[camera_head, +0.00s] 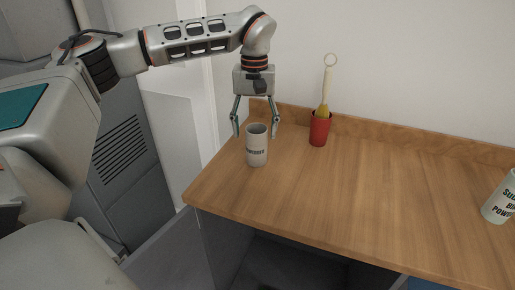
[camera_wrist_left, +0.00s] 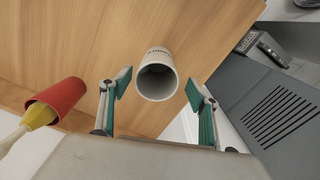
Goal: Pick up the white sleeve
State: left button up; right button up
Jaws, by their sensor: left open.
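The white sleeve (camera_head: 257,147) is a pale, cup-like cylinder with dark lettering, standing upright on the wooden counter near its left end. In the left wrist view the sleeve (camera_wrist_left: 157,76) shows its open round mouth towards the camera. My left gripper (camera_head: 253,133) hangs pointing down, open and empty, with its fingers above and behind the sleeve in the head view. In the left wrist view my left gripper's fingertips (camera_wrist_left: 158,86) show on either side of the sleeve, apart from it. My right gripper is not in view.
A red cup (camera_head: 319,129) holding a yellow-tipped brush (camera_head: 326,88) stands right of the sleeve by the wooden backsplash. A pale labelled container (camera_head: 501,199) stands at the right edge. The counter (camera_head: 390,205) between them is clear. A grey cabinet (camera_head: 125,150) stands left.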

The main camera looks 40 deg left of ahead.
aim_at(257, 143)
pick_arm(q)
jog(key=f, duration=0.1)
jog(key=f+b, duration=0.1)
jog(key=f, duration=0.3)
jog(key=shift+s+d+b, duration=0.1)
jog(key=shift+d+b, duration=0.2)
jog(key=shift+d, duration=0.05)
jog(key=shift+r, duration=0.1)
jog(key=shift+c, duration=0.7)
jog(key=c, duration=1.1)
